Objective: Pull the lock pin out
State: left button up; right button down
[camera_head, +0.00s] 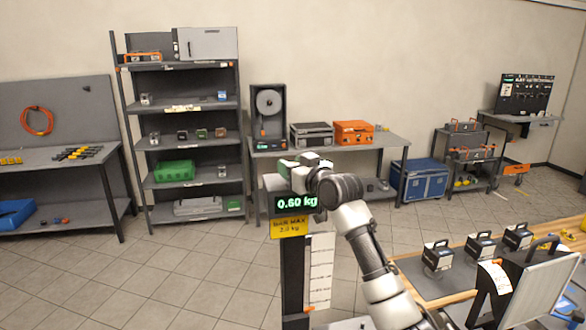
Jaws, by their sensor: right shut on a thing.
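My right arm reaches in from the lower right, and its gripper (290,168) is at the top of a dark upright stand (293,262). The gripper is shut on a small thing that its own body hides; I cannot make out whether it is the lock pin. The stand carries a green display (296,204) reading 0.60 kg and a yellow label (289,228) reading "BAR MAX 2.0 kg". A white marked strip (319,270) runs down beside the stand's post. No lock pin shows clearly. My left gripper is not in view.
A wooden-edged bench (437,284) at the lower right bears several black devices and a large dark case (530,287). Behind stand a shelf rack (190,145), a grey workbench (80,155), a table with cases and a blue chest (424,181). The tiled floor at left is clear.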

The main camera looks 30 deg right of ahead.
jog(key=shift+r, duration=1.65)
jog(key=c, duration=0.7)
grip_release()
jog(key=shift+o, duration=0.2)
jog(key=shift+f, duration=0.1)
jog(key=shift+s+d+f+b, duration=0.1)
jog(key=shift+s+b, duration=0.2)
jog(key=shift+b, duration=0.05)
jog(key=s+d+b, duration=0.1)
jog(key=s+b, duration=0.4)
jog(key=s, duration=0.5)
jog(key=shift+d, duration=0.15)
